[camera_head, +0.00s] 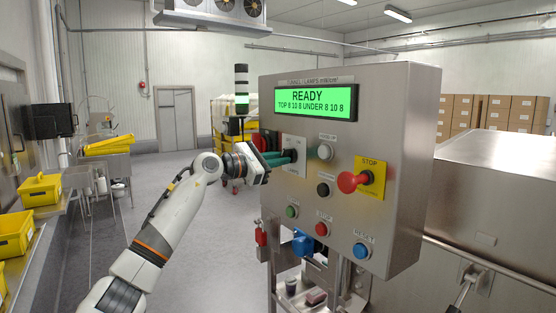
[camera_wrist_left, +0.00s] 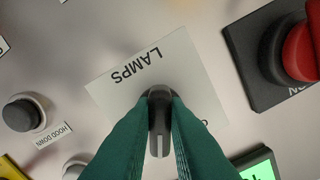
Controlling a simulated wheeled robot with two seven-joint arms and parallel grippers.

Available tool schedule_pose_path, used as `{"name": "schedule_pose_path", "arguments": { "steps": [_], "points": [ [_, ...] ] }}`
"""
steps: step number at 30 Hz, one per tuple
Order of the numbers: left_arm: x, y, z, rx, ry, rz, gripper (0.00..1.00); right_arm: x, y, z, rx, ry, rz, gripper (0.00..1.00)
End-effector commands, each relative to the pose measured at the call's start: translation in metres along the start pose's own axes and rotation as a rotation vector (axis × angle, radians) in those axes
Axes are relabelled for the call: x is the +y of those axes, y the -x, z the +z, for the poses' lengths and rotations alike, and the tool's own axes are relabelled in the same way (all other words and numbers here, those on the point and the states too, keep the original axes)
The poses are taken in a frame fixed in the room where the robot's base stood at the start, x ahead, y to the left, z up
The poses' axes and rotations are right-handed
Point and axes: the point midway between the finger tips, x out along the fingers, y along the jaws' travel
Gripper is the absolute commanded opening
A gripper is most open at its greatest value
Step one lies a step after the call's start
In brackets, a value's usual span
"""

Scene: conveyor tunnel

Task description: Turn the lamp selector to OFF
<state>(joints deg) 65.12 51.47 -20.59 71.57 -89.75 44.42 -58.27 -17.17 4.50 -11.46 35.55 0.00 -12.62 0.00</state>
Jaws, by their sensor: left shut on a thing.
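The lamp selector is a dark knob (camera_wrist_left: 159,118) on a pale plate marked LAMPS (camera_wrist_left: 110,85) in the left wrist view. My left gripper (camera_wrist_left: 159,110) has its green fingers on both sides of the knob, shut on it. In the head view my left gripper (camera_head: 285,158) reaches the selector plate (camera_head: 294,150) on the left part of the steel panel. The fingers hide most of the knob there, and the position labels are largely covered, so its setting cannot be read. My right gripper is not in view.
The control box (camera_head: 390,120) has a green display reading READY (camera_head: 315,100). Yellow bins (camera_head: 40,188) stand at left.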

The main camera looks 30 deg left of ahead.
Motion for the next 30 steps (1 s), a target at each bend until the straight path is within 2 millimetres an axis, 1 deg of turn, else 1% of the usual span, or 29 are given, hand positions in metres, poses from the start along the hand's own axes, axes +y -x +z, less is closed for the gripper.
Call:
{"name": "schedule_pose_path", "arguments": {
  "steps": [5,11,30],
  "points": [
    [0.000,0.000,0.000,-0.002,0.057,0.002,0.00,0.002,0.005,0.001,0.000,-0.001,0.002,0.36],
    [0.000,0.000,-0.002,-0.003,0.189,0.001,0.00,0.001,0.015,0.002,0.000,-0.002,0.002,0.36],
    [0.003,0.000,-0.004,-0.004,0.775,0.001,0.00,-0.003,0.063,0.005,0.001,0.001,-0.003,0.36]
  ]
}}
